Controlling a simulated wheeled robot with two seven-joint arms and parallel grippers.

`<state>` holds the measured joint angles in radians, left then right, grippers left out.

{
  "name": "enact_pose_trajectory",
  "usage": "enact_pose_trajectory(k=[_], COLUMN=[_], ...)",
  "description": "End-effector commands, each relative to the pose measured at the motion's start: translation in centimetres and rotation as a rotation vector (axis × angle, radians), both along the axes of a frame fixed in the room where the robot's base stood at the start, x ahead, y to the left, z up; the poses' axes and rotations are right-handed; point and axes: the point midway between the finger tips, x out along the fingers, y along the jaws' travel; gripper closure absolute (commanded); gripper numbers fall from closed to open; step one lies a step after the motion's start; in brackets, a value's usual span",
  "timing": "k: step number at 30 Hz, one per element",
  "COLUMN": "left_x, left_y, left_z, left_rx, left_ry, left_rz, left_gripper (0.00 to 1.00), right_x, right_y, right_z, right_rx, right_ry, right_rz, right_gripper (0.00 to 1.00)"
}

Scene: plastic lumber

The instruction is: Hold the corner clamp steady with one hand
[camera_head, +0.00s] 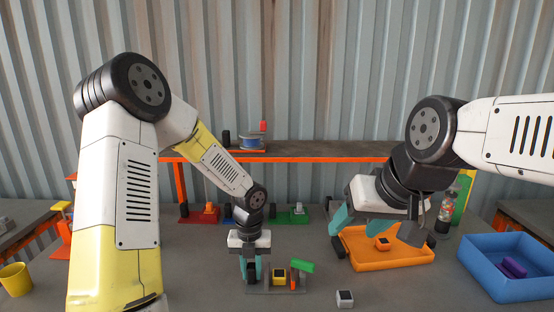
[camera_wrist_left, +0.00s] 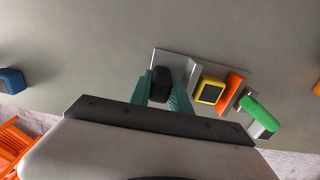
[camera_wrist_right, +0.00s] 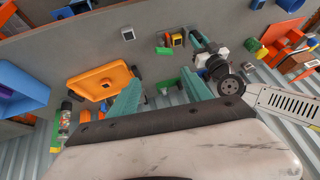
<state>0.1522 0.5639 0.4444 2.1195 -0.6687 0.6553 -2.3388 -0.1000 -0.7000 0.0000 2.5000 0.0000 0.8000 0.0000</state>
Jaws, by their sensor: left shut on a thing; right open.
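The corner clamp (camera_head: 262,291) is a grey base on the table. It carries a yellow block with a dark top (camera_head: 279,276), an orange piece (camera_head: 294,279) and a green handle (camera_head: 302,266). My left gripper (camera_head: 250,274) points down at the clamp's left end. In the left wrist view its teal fingers (camera_wrist_left: 174,88) are shut on a black block (camera_wrist_left: 161,84) at the grey plate (camera_wrist_left: 172,60). My right gripper (camera_head: 375,228) is open and empty, raised above and behind the orange tray. The clamp also shows in the right wrist view (camera_wrist_right: 165,50), partly hidden by my left arm.
An orange tray (camera_head: 390,262) holds a small orange block (camera_head: 382,243). A blue bin (camera_head: 511,289) with a purple piece stands at right. A small grey-white block (camera_head: 344,299) lies near the front. A yellow cup (camera_head: 15,279) is at far left. A raised shelf (camera_head: 310,151) runs along the back.

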Motion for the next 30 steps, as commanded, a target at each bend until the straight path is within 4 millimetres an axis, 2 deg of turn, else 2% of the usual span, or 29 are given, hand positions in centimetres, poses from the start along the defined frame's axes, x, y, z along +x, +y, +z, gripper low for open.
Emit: enact_pose_trajectory(k=[5, 9, 14, 21, 30], left_x=[0.1, 0.1, 0.1, 0.1, 0.1], left_y=[0.0, 0.0, 0.0, 0.0, 0.0], left_z=[0.0, 0.0, 0.0, 0.0, 0.0], left_rx=[-0.001, -0.001, -0.001, -0.001, -0.001], left_ry=[-0.002, -0.001, -0.002, -0.002, -0.001], left_rz=[0.000, 0.000, 0.000, 0.000, 0.000], left_gripper=[1.00, 1.00, 1.00, 1.00, 1.00], right_x=[0.0, 0.3, 1.8, 6.2, 11.7], right_y=[0.0, 0.0, 0.2, 1.4, 3.7], right_z=[0.0, 0.0, -0.4, -2.1, -5.9], right_rx=[0.000, -0.028, -0.188, -0.531, -0.760], right_ry=[0.000, 0.004, 0.028, 0.108, 0.144], right_rz=[0.000, 0.029, 0.218, 0.798, 1.639], right_gripper=[0.41, 0.15, 0.15, 0.15, 0.15])
